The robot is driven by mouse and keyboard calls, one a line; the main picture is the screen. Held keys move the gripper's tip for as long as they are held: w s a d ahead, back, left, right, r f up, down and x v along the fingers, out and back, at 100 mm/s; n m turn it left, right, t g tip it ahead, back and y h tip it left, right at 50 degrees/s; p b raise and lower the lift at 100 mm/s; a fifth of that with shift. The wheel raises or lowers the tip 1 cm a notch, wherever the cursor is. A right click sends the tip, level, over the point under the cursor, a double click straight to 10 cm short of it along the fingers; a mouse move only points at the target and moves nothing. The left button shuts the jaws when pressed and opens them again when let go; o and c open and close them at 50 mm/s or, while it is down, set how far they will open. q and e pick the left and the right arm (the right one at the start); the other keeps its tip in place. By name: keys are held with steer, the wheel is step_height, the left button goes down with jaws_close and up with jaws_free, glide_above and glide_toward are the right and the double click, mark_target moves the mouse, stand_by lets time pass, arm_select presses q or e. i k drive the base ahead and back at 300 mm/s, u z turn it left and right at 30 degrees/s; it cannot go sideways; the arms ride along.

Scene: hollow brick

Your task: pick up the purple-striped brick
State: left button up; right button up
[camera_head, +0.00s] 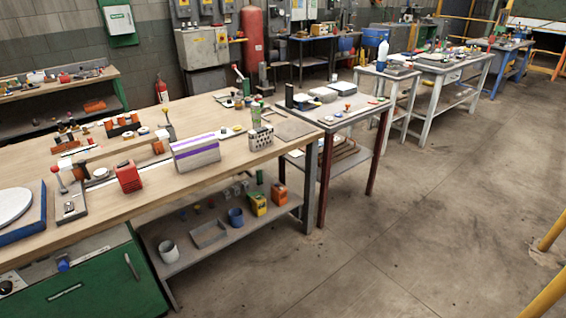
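A pale grey brick with a purple stripe along its upper side, the purple-striped brick (197,158), sits on the wooden workbench (225,176) near its front edge. Its long side faces me. Neither of my grippers shows in the head view, so nothing of mine is seen near the brick.
A red object (128,177) stands left of the brick, and a light box with dark holes (261,140) stands to its right. Several small tools and parts lie behind it. A lower shelf (225,240) holds cups and boxes. The floor (430,220) at the right is clear.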

mark_target(189, 154)
steer(key=u, duration=0.1)
steer(key=k, duration=0.35)
steer(key=z, duration=1.45)
steer(key=i, duration=3)
steer(key=u, duration=0.85)
steer(key=i, duration=0.8)
steer(key=u, duration=0.9)
